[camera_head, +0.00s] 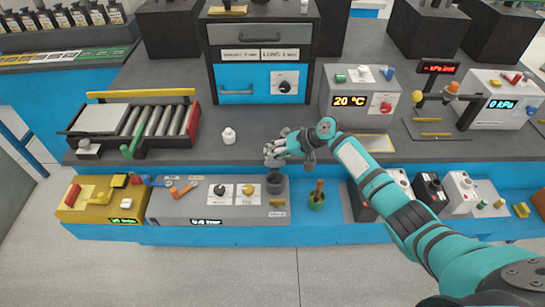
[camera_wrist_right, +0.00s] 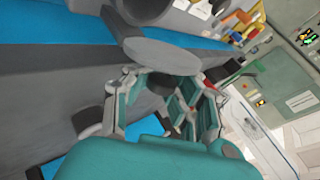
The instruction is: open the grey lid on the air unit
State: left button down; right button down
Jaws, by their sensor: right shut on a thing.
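The air unit (camera_head: 165,210) appears to be the long grey box at the front of the bench, with two dials and a small display. A dark grey round pot (camera_head: 276,184) stands at its right end; it also shows at the top of the wrist view (camera_wrist_right: 146,8). The grey lid (camera_wrist_right: 165,57) is a round disc with a dark knob (camera_wrist_right: 161,85). My right gripper (camera_head: 278,153) is shut on the knob, just above and behind the pot. The lid looks raised off the pot; I cannot tell whether its edge still touches. My left gripper is out of view.
A white bottle (camera_head: 228,136) stands left of my right gripper. A roller conveyor (camera_head: 150,125) is at left, a yellow box (camera_head: 95,212) at front left. Bench behind the gripper is mostly clear.

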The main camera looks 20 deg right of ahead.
jog(key=shift+w+d+r, duration=0.15)
jog(key=shift+w+d, duration=0.15)
jog(key=shift+d, duration=0.1)
jog(key=shift+w+r+g, duration=0.1)
jog(key=shift+r+g, duration=0.05)
jog(key=shift+g, duration=0.15)
jog(key=c, duration=1.7)
grip_release()
jog(key=o, duration=0.6)
jog(key=shift+s+d, duration=0.25)
jog(key=shift+s, duration=0.05)
jog(key=shift+a, duration=0.35)
